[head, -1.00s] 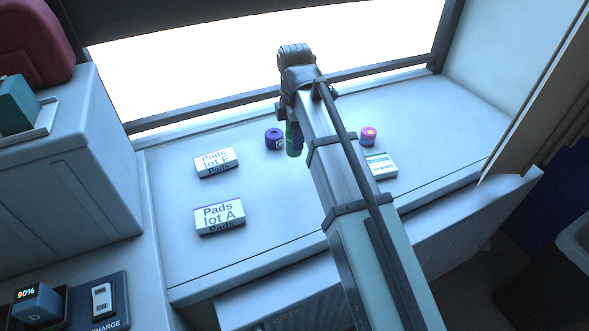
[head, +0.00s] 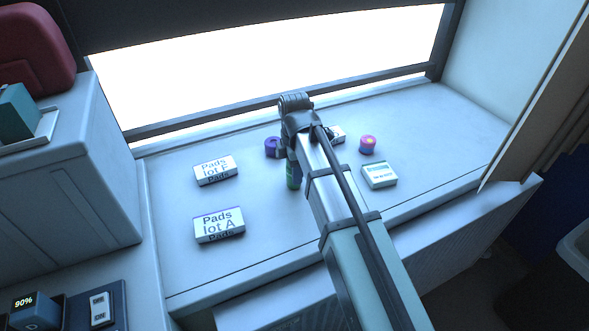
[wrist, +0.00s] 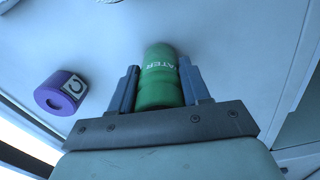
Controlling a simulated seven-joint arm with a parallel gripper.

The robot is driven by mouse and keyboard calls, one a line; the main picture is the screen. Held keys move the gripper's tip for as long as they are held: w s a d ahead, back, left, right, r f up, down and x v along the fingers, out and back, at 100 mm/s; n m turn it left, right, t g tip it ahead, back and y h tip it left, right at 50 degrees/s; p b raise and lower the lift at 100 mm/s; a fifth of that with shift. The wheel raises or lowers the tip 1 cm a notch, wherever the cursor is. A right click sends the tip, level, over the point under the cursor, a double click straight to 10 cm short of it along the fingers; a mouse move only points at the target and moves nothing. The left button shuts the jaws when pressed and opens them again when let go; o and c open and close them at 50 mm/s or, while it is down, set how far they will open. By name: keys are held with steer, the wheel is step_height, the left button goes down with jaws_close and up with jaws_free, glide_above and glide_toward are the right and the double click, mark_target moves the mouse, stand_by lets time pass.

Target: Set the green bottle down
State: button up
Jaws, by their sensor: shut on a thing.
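The green bottle (wrist: 160,82) lies between the two fingers of my gripper (wrist: 158,85) in the wrist view, with part of the word "WATER" showing. My gripper is shut on it. In the head view only a small part of the green bottle (head: 293,176) shows beside my arm, above or at the white counter (head: 270,230). I cannot tell whether its base touches the counter. My arm hides most of my gripper there.
A purple roll (head: 272,147) stands close left of the bottle, also in the wrist view (wrist: 62,93). Boxes "Pads lot F" (head: 215,170) and "Pads lot A" (head: 219,225) lie left. A pink-purple roll (head: 368,145) and white box (head: 379,175) are right. The counter's front middle is clear.

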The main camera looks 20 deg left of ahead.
steer(key=o, duration=1.2)
steer(key=shift+f, duration=0.1)
steer(key=shift+c, duration=0.2)
step_height(320, 180, up, 12)
steer(key=shift+r, duration=0.15)
